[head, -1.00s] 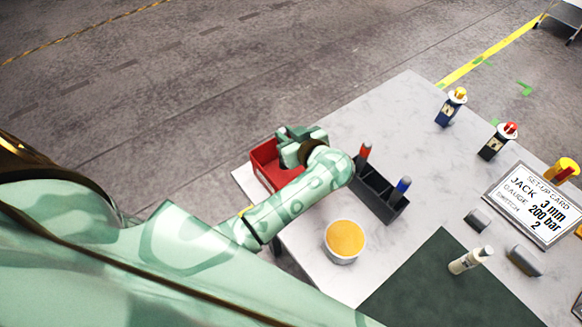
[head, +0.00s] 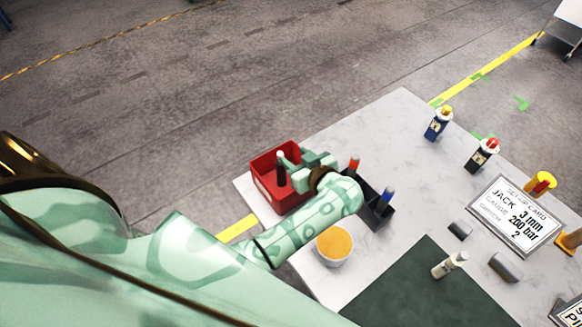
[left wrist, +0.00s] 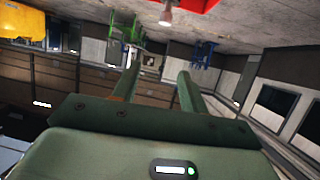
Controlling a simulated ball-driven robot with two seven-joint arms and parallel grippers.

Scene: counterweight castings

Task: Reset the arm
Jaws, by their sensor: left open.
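My left gripper (head: 290,158) is at the right edge of the red bin (head: 263,188), at about the height of its rim. In the left wrist view its two fingers (left wrist: 158,88) stand apart with nothing between them. A dark marker with a white top (head: 281,172) stands in the red bin, beside the fingertips. In the left wrist view a pale tip (left wrist: 166,17) shows beyond the fingers, below a red patch at the top edge. My left arm crosses the table's near left corner. My right gripper is not in view.
A dark holder (head: 377,216) with a red-topped and a blue-topped marker stands just right of my wrist. A tub of yellow material (head: 334,245) is in front. The table's back middle is clear.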

